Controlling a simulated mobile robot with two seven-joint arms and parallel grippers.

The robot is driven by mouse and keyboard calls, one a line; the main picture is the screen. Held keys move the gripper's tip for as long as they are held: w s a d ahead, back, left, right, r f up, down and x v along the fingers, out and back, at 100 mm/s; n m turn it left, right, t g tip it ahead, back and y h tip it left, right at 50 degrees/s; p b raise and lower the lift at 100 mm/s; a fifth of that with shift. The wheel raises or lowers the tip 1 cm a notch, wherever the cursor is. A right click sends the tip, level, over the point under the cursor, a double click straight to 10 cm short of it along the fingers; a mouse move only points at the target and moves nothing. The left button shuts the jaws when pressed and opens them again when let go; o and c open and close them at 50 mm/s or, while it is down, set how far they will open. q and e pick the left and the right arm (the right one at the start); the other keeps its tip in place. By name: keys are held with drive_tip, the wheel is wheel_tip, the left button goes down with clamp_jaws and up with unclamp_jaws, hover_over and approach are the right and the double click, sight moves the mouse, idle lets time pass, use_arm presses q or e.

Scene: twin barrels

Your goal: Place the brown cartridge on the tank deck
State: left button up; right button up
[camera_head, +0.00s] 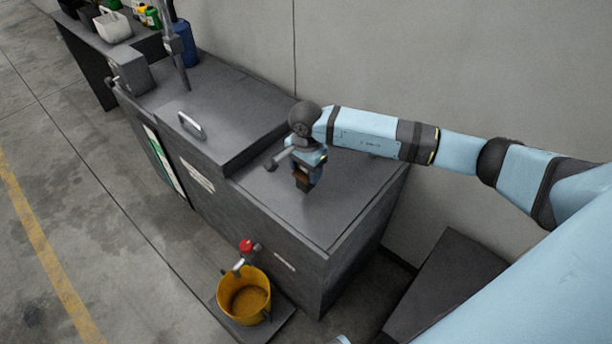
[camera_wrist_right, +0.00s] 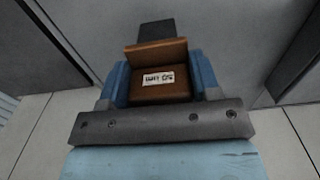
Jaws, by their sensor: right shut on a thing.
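The brown cartridge (camera_wrist_right: 160,92) is a small block with a white label, and it sits between the two blue fingers of my right gripper (camera_wrist_right: 160,88) in the right wrist view. In the head view, my right gripper (camera_head: 306,182) points down over the bare right part of the grey tank deck (camera_head: 350,190), with a sliver of the brown cartridge (camera_head: 301,175) showing between its fingers. A dark piece shows beyond the cartridge. I cannot tell whether the cartridge touches the deck. My left gripper is not in view.
A raised lid with a handle (camera_head: 192,126) covers the tank's middle. A yellow bucket (camera_head: 244,296) stands under a red-handled tap (camera_head: 246,246) at the tank's front. A shelf at the back left holds a white container (camera_head: 113,27) and bottles. A wall rises behind the tank.

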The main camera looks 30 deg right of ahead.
sight(306, 178)
wheel_tip(306, 178, down, 3)
drive_tip(key=shift+r, duration=0.1)
drive_tip(key=shift+f, duration=0.2)
drive_tip(key=shift+f, duration=0.1)
drive_tip(key=shift+f+b, duration=0.15)
drive_tip(key=shift+b, duration=0.15)
drive_tip(key=o, duration=1.1)
drive_tip(key=shift+r+p, duration=0.35)
wheel_tip(306, 178, up, 12)
drive_tip(key=shift+f, duration=0.1)
